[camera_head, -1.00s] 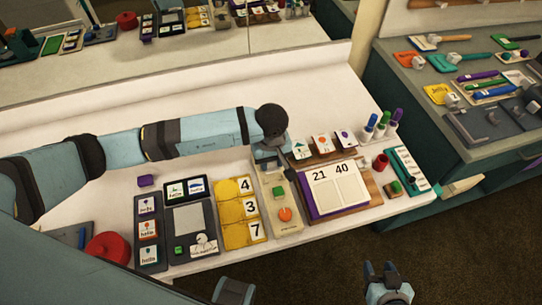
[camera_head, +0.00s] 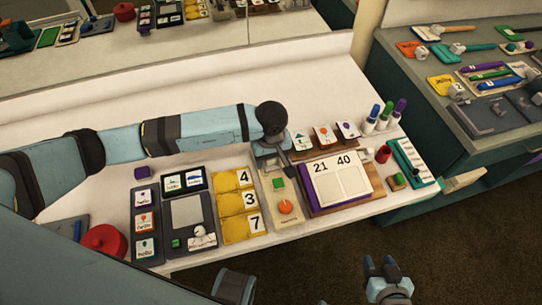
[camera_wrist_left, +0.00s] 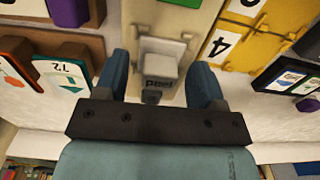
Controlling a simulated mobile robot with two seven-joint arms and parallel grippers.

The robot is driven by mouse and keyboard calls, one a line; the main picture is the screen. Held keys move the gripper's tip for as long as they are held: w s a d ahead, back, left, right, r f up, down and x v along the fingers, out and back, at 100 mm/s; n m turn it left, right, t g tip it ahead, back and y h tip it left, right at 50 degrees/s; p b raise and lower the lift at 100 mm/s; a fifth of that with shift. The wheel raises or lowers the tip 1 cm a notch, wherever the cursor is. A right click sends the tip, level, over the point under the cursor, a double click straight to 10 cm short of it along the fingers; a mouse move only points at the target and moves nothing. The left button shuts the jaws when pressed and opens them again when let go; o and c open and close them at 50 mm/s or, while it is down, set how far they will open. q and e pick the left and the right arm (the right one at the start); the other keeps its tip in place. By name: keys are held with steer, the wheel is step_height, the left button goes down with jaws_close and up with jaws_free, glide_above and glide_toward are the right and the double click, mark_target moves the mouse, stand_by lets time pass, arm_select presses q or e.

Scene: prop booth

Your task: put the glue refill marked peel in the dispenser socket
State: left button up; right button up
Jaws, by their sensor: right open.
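The glue refill marked peel (camera_wrist_left: 158,66), a pale grey block, stands between the fingers of my left gripper (camera_head: 269,158) in the left wrist view. A gap shows on each side of it, so the gripper is open around it and not touching its sides. It is at the far end of the beige dispenser board (camera_head: 271,198), which bears a green square and an orange disc. The board also shows in the left wrist view (camera_wrist_left: 150,14). The gripper hides this end in the head view; I cannot tell how deep the refill sits. My right gripper (camera_head: 386,268) is open and empty, off the table's front.
Left of the board is a yellow number panel (camera_head: 231,206); right of it is a purple-edged board (camera_head: 322,197) reading 21 and 40. Small picture cards (camera_head: 324,136) stand behind that board. A red pot (camera_head: 104,241) is at the front left. The table's back is clear.

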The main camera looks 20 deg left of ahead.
arm_select(q)
steer(key=shift+r, duration=0.1)
step_height(320, 180, up, 14)
steer(key=b, duration=0.1)
stand_by(0.4)
steer(key=shift+f, duration=0.2)
